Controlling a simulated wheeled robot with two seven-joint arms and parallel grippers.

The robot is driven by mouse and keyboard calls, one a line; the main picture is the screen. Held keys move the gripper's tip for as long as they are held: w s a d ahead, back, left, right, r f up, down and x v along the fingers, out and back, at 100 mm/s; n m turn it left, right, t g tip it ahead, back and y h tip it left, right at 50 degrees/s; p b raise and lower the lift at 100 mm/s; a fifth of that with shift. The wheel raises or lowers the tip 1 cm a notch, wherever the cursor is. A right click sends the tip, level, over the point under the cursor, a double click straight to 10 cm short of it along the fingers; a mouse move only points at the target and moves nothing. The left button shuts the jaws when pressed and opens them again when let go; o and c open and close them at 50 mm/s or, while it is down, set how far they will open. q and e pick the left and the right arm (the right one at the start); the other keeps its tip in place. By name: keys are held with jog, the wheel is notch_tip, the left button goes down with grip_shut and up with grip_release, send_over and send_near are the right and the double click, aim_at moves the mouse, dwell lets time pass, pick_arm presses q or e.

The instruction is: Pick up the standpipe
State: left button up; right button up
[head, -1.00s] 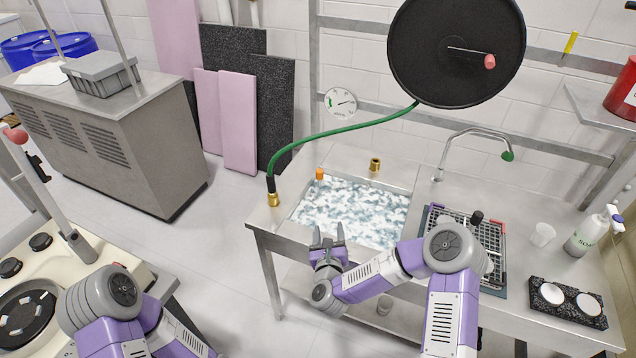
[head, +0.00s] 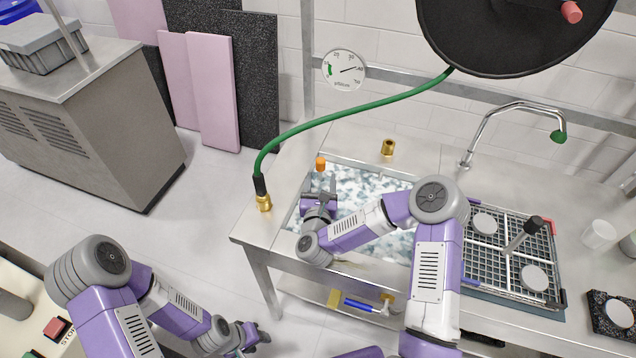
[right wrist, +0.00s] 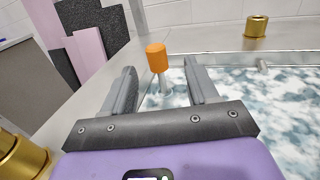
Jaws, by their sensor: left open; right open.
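The standpipe (head: 320,163) has an orange cylindrical top and stands upright in the far left corner of the sink basin. In the right wrist view the standpipe (right wrist: 157,58) shows a thin grey stem running down into the cloudy water. My right gripper (head: 321,188) is open and empty, just on the near side of the standpipe. In the right wrist view its fingers (right wrist: 158,78) point toward the standpipe, which appears in the gap between them; whether the stem is inside the jaws I cannot tell. My left gripper (head: 250,335) is open, low over the floor, away from the sink.
A green hose (head: 350,118) with a brass end (head: 264,203) rests at the counter's left edge. A brass fitting (head: 388,147) stands behind the basin. A faucet (head: 515,108) and a dish rack (head: 510,262) are to the right.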

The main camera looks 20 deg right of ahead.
aim_at(320, 165)
jog(key=shift+a+b+x, duration=0.15)
jog(key=shift+b+x, duration=0.2)
jog(key=shift+x, duration=1.6)
jog(key=shift+a+b+x, duration=0.1)
jog(key=shift+b+x, duration=0.2)
jog(key=shift+x, duration=1.6)
grip_shut()
